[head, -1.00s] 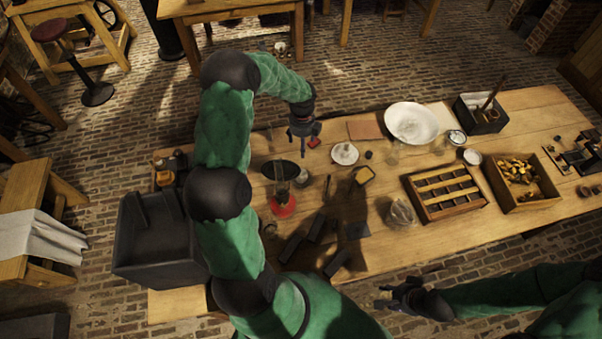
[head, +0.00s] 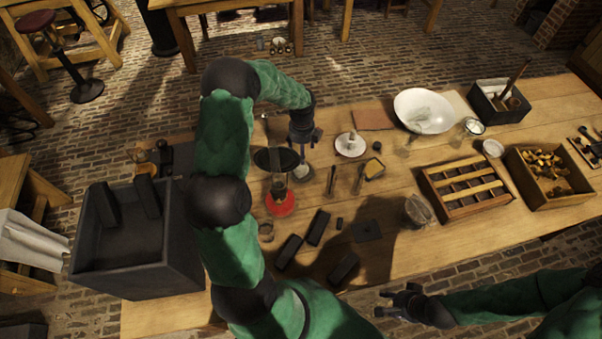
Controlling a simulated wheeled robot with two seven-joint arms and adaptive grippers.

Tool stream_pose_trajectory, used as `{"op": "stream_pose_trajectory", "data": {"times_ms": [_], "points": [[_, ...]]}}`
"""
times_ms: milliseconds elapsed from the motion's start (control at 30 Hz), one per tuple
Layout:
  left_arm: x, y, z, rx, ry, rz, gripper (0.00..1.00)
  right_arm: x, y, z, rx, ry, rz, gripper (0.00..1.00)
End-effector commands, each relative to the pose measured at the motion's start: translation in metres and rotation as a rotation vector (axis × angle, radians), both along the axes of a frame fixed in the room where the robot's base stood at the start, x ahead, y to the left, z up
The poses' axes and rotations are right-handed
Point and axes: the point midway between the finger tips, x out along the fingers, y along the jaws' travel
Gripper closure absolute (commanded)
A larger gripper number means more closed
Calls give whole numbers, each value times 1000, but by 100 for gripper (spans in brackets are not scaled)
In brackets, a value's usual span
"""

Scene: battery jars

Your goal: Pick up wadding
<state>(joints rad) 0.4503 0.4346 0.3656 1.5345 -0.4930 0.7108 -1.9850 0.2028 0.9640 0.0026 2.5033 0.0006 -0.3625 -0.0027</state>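I cannot pick out wadding for certain. A pale round item (head: 302,173) lies just below my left gripper (head: 303,148), too small to identify. The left gripper points down over the back left of the table, beside a dark oval dish (head: 275,159); whether its fingers are open or hold something is unclear. My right gripper (head: 386,302) is at the table's front edge, its fingers apart and empty, pointing left, away from the objects.
A red-based glass apparatus (head: 280,203) and dark blocks (head: 318,228) stand near my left arm. A white saucer (head: 350,145), a white basin (head: 424,111), a slotted wooden rack (head: 466,187) and a glass jar (head: 418,210) are farther right. The front right tabletop is clear.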

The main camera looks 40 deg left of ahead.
Motion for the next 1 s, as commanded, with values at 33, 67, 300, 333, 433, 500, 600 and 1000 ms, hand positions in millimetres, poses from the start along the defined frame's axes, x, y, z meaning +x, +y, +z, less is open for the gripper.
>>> {"op": "stream_pose_trajectory", "data": {"times_ms": [33,67,300,333,433,500,600,1000], "points": [[0,0,-4,-1,1,0,26,0,0,-1,0,-1,0,61],[0,0,-6,0,2,0,26,0,0,-1,0,-1,0,61],[-1,-1,-38,-1,3,1,26,0,0,-5,0,-1,0,61],[-1,0,-42,-1,1,0,26,0,0,-6,0,-1,0,61],[-1,0,-53,0,2,0,26,0,0,-7,0,-1,0,61],[-1,0,-56,-1,1,0,26,0,0,-7,0,-1,0,61],[-2,-1,-62,-1,0,1,26,0,0,-8,0,-1,0,61],[-6,-4,-107,0,0,1,26,0,0,-15,0,0,0,61]]}}
